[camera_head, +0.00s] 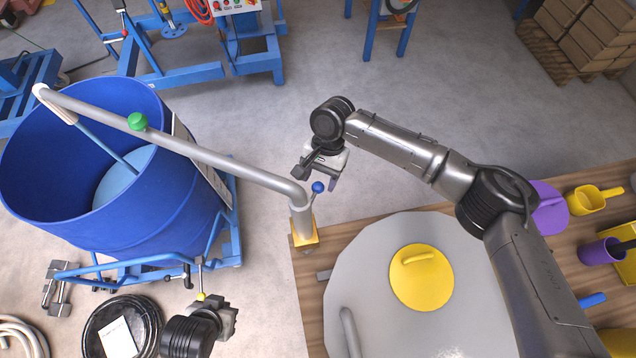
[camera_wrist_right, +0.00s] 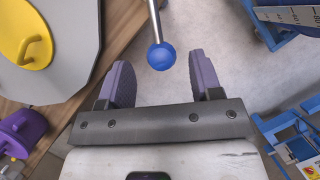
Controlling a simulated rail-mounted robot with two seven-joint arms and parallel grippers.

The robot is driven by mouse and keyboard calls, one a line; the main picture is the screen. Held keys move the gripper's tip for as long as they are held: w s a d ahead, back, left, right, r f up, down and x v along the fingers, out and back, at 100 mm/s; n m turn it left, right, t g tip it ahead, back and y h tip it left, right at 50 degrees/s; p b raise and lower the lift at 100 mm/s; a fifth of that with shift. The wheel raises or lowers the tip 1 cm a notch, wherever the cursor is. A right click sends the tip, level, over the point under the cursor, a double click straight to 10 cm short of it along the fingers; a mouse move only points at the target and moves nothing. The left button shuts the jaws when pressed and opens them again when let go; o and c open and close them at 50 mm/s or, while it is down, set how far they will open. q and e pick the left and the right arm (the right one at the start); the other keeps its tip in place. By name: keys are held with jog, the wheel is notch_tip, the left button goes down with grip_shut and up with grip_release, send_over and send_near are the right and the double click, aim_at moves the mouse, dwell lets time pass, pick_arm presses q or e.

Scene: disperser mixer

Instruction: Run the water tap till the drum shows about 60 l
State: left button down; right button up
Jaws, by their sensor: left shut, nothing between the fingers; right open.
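The blue drum (camera_head: 150,225) stands open at the left, with a light blue surface (camera_head: 122,182) low inside it. A grey water pipe (camera_head: 215,158) reaches over its rim, and a thin blue stream (camera_head: 100,145) runs from its spout into the drum. The tap's blue ball lever (camera_head: 318,187) is on the pipe post. My right gripper (camera_head: 317,178) is open beside it; in the right wrist view the ball (camera_wrist_right: 161,56) lies at the fingertips. My left gripper (camera_head: 213,300) is shut and empty, near the trolley.
Purple and yellow scoops (camera_head: 595,199) are at the right. A black hose coil (camera_head: 122,325) lies on the floor. Blue frames stand behind; the floor between is clear.

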jog(key=shift+x, duration=1.25)
grip_shut()
